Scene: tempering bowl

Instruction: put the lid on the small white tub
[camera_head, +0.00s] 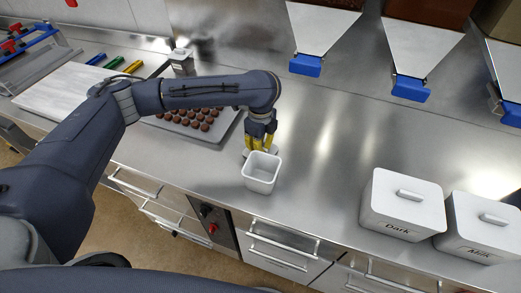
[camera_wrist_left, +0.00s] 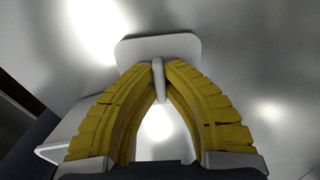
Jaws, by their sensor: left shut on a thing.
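The small white tub (camera_head: 262,172) stands open on the steel counter near its front edge, empty as far as I can see. My left gripper (camera_head: 258,146) is just behind it, pointing down. In the left wrist view the yellow fingers (camera_wrist_left: 158,85) are shut on the upright handle of the white lid (camera_wrist_left: 185,46). The lid is mostly hidden by the gripper in the head view. A corner of the tub also shows at the lower left of the wrist view (camera_wrist_left: 62,143), beside the lid and not under it. My right gripper is not in view.
Two lidded white tubs, Dark (camera_head: 402,210) and Milk (camera_head: 485,232), stand at the right. A tray of chocolates (camera_head: 228,122) lies behind my left arm, with a small container (camera_head: 181,63) at the back. Blue-tipped chutes (camera_head: 410,87) hang above. The counter's middle is clear.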

